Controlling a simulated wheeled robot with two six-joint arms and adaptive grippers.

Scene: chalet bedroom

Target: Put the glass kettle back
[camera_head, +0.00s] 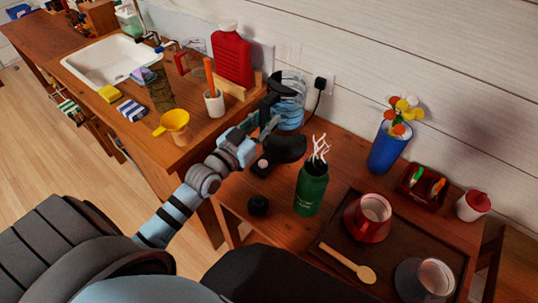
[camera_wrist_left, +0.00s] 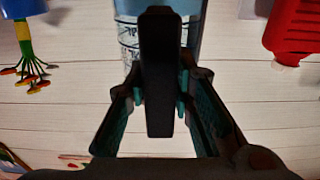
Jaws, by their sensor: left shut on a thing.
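The glass kettle (camera_head: 288,100) is clear with a bluish tint and has a black handle. My left gripper (camera_head: 265,124) is shut on that handle, on the kettle's left side. In the left wrist view the black handle (camera_wrist_left: 160,75) stands between the fingers of the left gripper (camera_wrist_left: 161,105), with the marked glass of the kettle (camera_wrist_left: 128,38) behind it. A black round base (camera_head: 287,148) sits on the wooden table just below the kettle in the head view. The kettle looks raised above it; the exact gap is unclear. My right gripper is not in view.
A green bottle with white branches (camera_head: 311,190), a blue flower vase (camera_head: 387,148) and a dark tray (camera_head: 333,237) with a red cup (camera_head: 368,216) stand to the right. A red canister (camera_head: 232,57) and yellow funnel (camera_head: 173,125) stand left. A plug (camera_head: 319,84) is in the wall.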

